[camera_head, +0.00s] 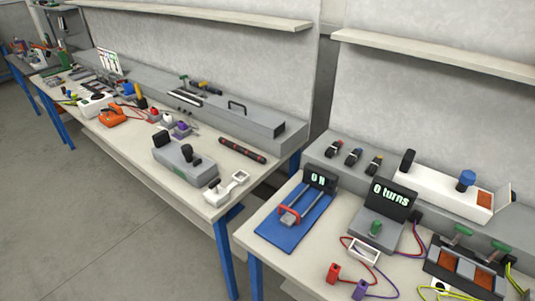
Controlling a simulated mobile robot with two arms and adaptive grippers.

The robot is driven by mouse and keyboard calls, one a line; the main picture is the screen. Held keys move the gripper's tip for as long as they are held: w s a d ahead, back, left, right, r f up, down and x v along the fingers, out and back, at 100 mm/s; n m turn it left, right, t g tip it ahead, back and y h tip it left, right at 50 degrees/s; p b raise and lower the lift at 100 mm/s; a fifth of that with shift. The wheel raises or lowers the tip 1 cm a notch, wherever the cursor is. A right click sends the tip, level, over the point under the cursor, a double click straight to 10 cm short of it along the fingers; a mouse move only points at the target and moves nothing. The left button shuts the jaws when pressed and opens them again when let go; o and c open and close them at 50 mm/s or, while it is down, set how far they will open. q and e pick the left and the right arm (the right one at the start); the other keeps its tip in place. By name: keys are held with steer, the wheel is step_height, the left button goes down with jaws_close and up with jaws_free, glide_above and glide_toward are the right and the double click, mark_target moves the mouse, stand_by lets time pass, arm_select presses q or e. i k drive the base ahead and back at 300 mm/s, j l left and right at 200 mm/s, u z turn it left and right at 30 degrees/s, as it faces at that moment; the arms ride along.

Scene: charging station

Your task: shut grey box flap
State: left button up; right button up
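Neither of my grippers is in view. A long grey box (262,124) runs along the back of the left table, with a black handle (238,105) on its top. A smaller grey box (178,166) with black knobs stands near the front of the same table. On the right table a pale box (430,188) carries a black knob, a blue knob (467,178) and an orange-brown patch (485,199). A thin pale flap (503,196) stands tilted up at its right end. I cannot tell which box the task means.
A blue clamp stand (296,222) and a "0 turns" display (390,195) stand on the right table, with loose cables in front. An orange tool (112,116) lies on the left table. A gap separates the tables. Shelves hang above. The floor (90,220) at left is clear.

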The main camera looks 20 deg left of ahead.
mark_target(200, 166)
steer(key=i+j+z, duration=0.1)
steer(key=j+z, duration=1.55)
steer(key=k+j+z, duration=0.15)
steer(key=j+z, duration=0.25)
